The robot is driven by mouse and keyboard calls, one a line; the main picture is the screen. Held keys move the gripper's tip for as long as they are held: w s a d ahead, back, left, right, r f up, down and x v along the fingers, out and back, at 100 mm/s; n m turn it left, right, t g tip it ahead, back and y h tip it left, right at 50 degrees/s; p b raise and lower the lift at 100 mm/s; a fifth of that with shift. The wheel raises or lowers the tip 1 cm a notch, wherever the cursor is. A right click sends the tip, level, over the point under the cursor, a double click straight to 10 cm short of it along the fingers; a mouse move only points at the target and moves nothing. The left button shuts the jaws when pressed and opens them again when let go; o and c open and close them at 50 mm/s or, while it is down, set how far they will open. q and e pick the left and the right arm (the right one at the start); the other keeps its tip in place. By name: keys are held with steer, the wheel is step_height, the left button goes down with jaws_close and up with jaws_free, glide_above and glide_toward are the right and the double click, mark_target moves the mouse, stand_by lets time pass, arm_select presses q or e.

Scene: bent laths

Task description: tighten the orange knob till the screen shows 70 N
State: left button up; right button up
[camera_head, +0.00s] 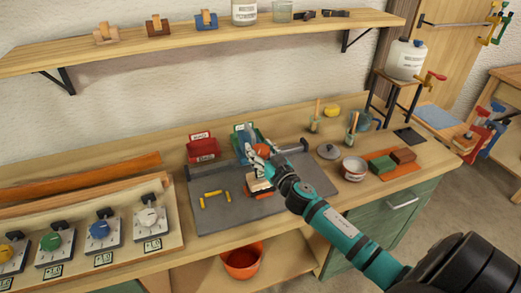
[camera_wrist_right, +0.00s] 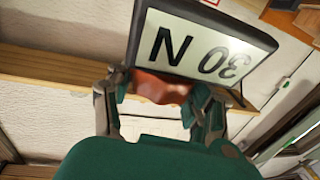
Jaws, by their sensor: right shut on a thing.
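The orange knob (camera_head: 262,151) stands toward the back of a grey plate on the bench, partly hidden by my right gripper (camera_head: 262,157). In the right wrist view, the right gripper (camera_wrist_right: 157,96) is shut on the orange knob (camera_wrist_right: 160,86), with a finger at each side of it. Just beyond the knob is a white screen (camera_wrist_right: 203,45) in a dark frame. It appears upside down and reads 30 N. The screen's figures cannot be made out in the head view. My left gripper is not in view.
Yellow pieces (camera_head: 211,194) lie on the grey plate (camera_head: 225,217). A panel of coloured dials (camera_head: 125,240) is at left.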

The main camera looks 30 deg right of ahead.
mark_target(261, 149)
steer(key=shift+f+m+h+b, duration=0.15)
steer(key=shift+m+h+b, duration=0.25)
steer(key=shift+m+h, duration=0.45)
steer(key=m+g+h+b, duration=0.1)
steer(key=m+h+b, duration=0.1)
steer(key=h+b, duration=0.1)
steer(key=m+g+h+b, duration=0.2)
steer(key=h+b, duration=0.2)
steer(key=b, duration=0.1)
steer(key=shift+f, duration=0.15)
steer(key=shift+r+m+g+h+b, duration=0.25)
steer(key=shift+m+g+h+b, duration=0.35)
steer(key=shift+b, duration=0.5)
steer(key=o, duration=1.1)
steer(key=shift+r, duration=0.1)
steer(key=shift+o, duration=0.2)
step_height(261, 149, up, 10)
